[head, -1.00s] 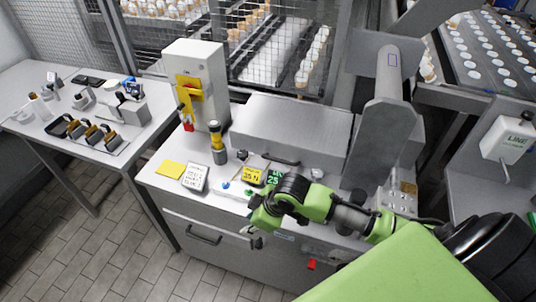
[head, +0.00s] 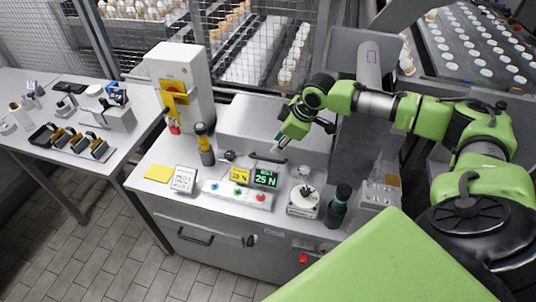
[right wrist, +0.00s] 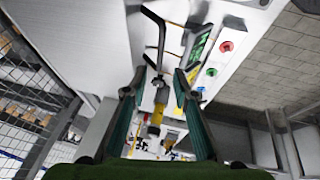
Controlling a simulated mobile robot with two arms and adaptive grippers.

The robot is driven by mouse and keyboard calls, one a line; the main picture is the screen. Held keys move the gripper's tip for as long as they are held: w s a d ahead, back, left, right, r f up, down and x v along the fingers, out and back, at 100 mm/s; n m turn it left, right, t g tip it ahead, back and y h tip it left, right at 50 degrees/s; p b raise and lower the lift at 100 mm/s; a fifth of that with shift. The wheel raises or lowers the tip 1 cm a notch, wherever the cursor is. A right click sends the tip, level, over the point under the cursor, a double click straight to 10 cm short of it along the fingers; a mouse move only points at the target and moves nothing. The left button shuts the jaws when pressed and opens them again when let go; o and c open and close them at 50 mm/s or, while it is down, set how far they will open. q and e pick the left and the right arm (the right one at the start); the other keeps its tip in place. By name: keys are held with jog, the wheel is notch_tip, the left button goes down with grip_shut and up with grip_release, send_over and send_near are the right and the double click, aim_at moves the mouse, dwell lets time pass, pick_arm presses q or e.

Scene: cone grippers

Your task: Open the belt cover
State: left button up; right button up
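The belt cover (head: 240,125) is a grey metal box-shaped lid on the workbench, below the wire mesh guard; it looks closed. Its dark bar handle (head: 266,160) runs along the front edge. My right gripper (head: 279,144) is just above and behind the handle's right part, pointing down. In the right wrist view the handle (right wrist: 160,32) shows ahead, its lower end between the two green fingertips (right wrist: 164,70). The fingers are apart, and I see no grip on the bar. My left gripper is in neither view.
A white switch box (head: 190,85) and a signal lamp (head: 204,145) stand left. A round device (head: 303,200) and dark bottle (head: 337,205) stand right.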

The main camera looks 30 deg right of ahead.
aim_at(266, 158)
jog(key=p+x, duration=0.1)
jog(key=x, duration=0.9)
jog(key=shift+f, duration=0.15)
jog(key=shift+c, duration=0.2)
grip_shut()
